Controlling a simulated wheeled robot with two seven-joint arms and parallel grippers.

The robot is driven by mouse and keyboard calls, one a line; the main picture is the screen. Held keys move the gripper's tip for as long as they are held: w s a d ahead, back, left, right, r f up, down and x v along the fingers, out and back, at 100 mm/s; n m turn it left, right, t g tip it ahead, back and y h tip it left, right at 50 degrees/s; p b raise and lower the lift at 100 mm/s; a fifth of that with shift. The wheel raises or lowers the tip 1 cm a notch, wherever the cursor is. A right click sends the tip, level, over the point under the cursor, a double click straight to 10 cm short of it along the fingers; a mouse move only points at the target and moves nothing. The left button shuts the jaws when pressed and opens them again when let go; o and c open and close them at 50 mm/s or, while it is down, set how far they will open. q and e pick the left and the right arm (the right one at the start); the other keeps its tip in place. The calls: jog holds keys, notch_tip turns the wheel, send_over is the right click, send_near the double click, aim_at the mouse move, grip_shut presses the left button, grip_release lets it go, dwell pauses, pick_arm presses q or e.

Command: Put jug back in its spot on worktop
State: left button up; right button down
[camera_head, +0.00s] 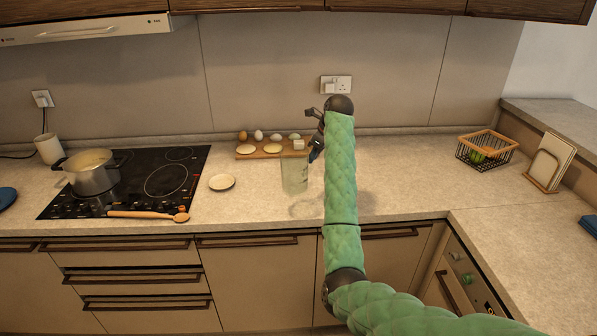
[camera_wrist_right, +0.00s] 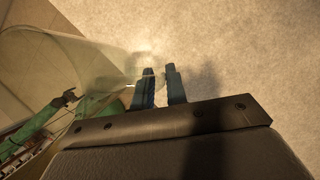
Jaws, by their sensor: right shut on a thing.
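The clear glass jug (camera_head: 295,176) is at the middle of the worktop (camera_head: 400,178), just in front of the wooden board, and looks upright. It also shows in the right wrist view (camera_wrist_right: 85,62), at the upper left. My right gripper (camera_head: 314,153) is at the jug's right side. In the wrist view its dark fingers (camera_wrist_right: 161,86) are shut on a thin part of the jug, apparently the handle. I cannot tell whether the jug's base touches the worktop. My left gripper is outside the head view; a green arm with a dark gripper (camera_wrist_right: 66,98) shows small at the wrist view's left.
A wooden board (camera_head: 271,154) with eggs and pale round pieces is behind the jug. A small plate (camera_head: 222,182) is to its left, then the black hob (camera_head: 160,182) with a pot (camera_head: 92,173) and a wooden spoon (camera_head: 150,215). The worktop right of my arm is clear up to a wire basket (camera_head: 486,149).

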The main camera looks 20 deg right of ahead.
jog(key=shift+w+a+f+b, duration=0.15)
jog(key=shift+w+f+b, duration=0.1)
jog(key=shift+w+b, duration=0.2)
pick_arm(q)
jog(key=s+a+f+p, duration=0.3)
jog(key=s+f+p, duration=0.2)
jog(key=s, duration=0.3)
jog(key=shift+p, duration=0.45)
pick_arm(e)
jog(key=shift+w+a+f, duration=0.15)
jog(key=shift+w+f, duration=1.4)
jog(key=shift+f, duration=0.05)
jog(key=shift+w+a+f, duration=0.2)
jog(key=shift+w+f, duration=1.3)
jog(key=shift+f, duration=0.05)
jog(key=shift+w+a+f, duration=0.15)
jog(key=shift+w+f, duration=1.4)
jog(key=shift+f, duration=0.05)
pick_arm(q)
jog(key=shift+s+a, duration=0.1)
jog(key=shift+s, duration=0.05)
pick_arm(e)
jog(key=c, duration=1.4)
grip_release()
jog(key=shift+f, duration=0.15)
pick_arm(q)
jog(key=shift+s, duration=0.1)
